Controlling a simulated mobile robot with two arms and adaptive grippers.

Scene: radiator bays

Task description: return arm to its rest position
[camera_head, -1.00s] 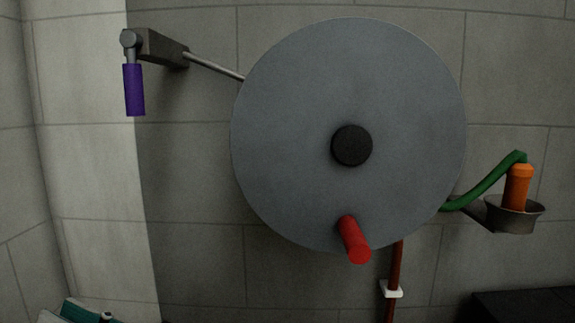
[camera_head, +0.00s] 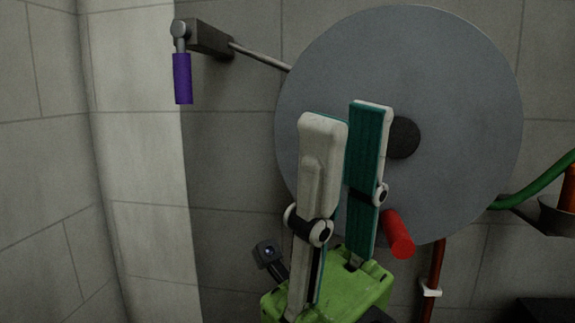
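My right gripper (camera_head: 347,116) stands upright in the lower middle of the head view, its two long white and teal fingers pointing up. The fingers are apart with nothing between them. Its green body shows at the bottom edge. The fingers overlap the left part of the large grey disc (camera_head: 465,90) in the picture and hide some of it. The disc's red handle (camera_head: 398,236) shows just right of the fingers, not between them. My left gripper is not in view.
A purple handle (camera_head: 182,79) hangs from a bracket at upper left. At the right edge, an orange-handled piece (camera_head: 568,188) sits in a grey cup (camera_head: 556,216), with a green hose (camera_head: 532,190) beside it. A red pipe (camera_head: 434,270) runs below the disc. The left wall is bare.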

